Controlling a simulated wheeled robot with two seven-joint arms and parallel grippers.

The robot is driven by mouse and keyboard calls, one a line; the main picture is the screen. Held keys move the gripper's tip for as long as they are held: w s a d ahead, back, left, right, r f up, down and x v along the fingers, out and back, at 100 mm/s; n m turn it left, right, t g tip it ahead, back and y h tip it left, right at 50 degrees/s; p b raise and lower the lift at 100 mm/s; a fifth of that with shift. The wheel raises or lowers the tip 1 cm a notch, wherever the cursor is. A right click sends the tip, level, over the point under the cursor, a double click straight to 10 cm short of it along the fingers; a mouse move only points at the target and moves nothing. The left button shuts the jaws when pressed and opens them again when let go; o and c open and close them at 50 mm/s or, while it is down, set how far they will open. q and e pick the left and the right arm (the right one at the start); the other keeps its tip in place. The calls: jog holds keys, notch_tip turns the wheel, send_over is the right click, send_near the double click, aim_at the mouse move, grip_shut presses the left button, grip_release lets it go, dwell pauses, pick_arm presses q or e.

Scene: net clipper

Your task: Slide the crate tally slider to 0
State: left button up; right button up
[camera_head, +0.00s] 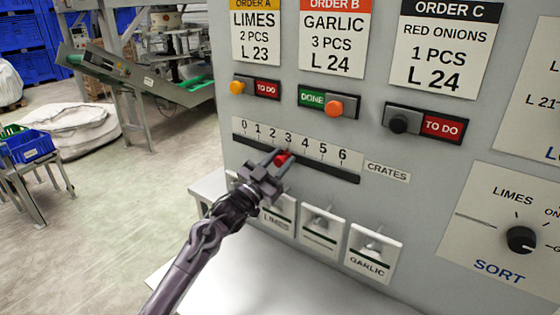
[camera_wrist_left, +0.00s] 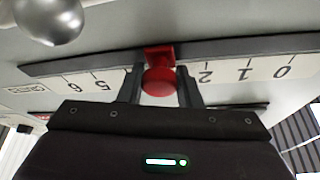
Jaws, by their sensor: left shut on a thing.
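The crate tally slider is a dark horizontal track (camera_head: 334,174) under a white scale (camera_head: 256,130) marked 0 at the left to 6 at the right. Its red knob (camera_head: 282,158) sits near the 3 mark. My left gripper (camera_head: 277,158) is at the track with its fingers on either side of the knob. In the left wrist view the red knob (camera_wrist_left: 158,78) shows between the two dark fingers, and the scale (camera_wrist_left: 250,72) appears upside down, with 2, 1 and 0 to the right. The 3 and 4 are hidden there. My right gripper is not seen.
Below the track are toggle switches on white plates, such as the garlic one (camera_head: 373,252). Above are order sliders, including a black knob (camera_head: 398,124). A dark sort dial (camera_head: 521,240) is at the right. A white ledge (camera_head: 290,280) juts out below the panel.

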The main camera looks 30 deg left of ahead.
pick_arm(q)
grip_shut()
jog(key=shift+a, duration=0.35)
jog(key=a+b, duration=0.2)
jog(key=a, duration=0.2)
jog(key=w+a+b, duration=0.1)
jog(key=a+b, duration=0.1)
jog(key=a, duration=0.3)
jog(key=w+a+b, duration=0.1)
jog(key=a+b, duration=0.1)
jog(key=a, duration=0.2)
jog(key=shift+a+f, duration=0.15)
jog(key=shift+a+b, duration=0.45)
jog(key=shift+a, duration=0.1)
jog(key=shift+r, duration=0.2)
jog(key=o, duration=1)
grip_release()
jog(key=shift+a, duration=0.15)
jog(key=shift+f, duration=0.1)
